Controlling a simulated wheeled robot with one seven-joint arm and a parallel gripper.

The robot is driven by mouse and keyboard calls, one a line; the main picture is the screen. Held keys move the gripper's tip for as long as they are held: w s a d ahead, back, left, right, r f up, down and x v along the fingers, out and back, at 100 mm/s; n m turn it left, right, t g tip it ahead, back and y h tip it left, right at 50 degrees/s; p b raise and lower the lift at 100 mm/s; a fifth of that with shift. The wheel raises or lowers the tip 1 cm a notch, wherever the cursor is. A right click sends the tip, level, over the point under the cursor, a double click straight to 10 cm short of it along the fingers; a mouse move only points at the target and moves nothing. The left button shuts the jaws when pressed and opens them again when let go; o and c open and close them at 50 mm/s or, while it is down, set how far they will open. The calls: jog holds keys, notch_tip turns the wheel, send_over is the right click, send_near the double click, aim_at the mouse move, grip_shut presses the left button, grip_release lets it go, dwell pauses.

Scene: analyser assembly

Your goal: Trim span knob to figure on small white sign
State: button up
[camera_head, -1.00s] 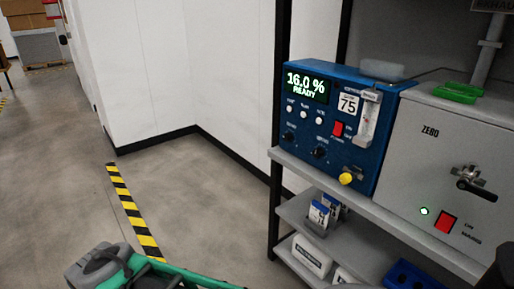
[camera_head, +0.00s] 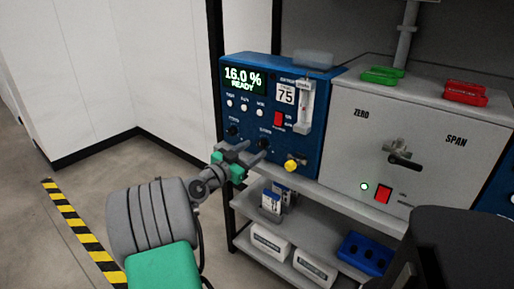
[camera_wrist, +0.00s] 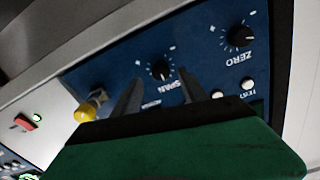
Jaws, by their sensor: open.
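The blue analyser (camera_head: 262,112) stands on a shelf; its display (camera_head: 245,80) reads 16.0 % READY. A small white sign (camera_head: 286,94) on its front shows 75. The span knob (camera_wrist: 161,70), black and round with a pale pointer mark, shows upside down in the wrist view. In the head view the span knob (camera_head: 264,143) is partly covered by a finger. My gripper (camera_head: 255,148) is open and empty, close in front of the panel. In the wrist view its fingertips (camera_wrist: 158,82) lie either side of the span knob's line, apparently short of it.
The zero knob (camera_wrist: 240,37) sits beside the span knob. A yellow knob (camera_head: 291,165) juts out at the lower right of the panel. A grey ZERO/SPAN cabinet (camera_head: 430,120) stands to the right. The lower shelf holds white boxes (camera_head: 270,241) and a blue rack (camera_head: 364,254).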

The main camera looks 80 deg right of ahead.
aim_at(260, 145)
jog(key=shift+x, duration=1.5)
jog(key=shift+c, duration=0.4)
grip_shut()
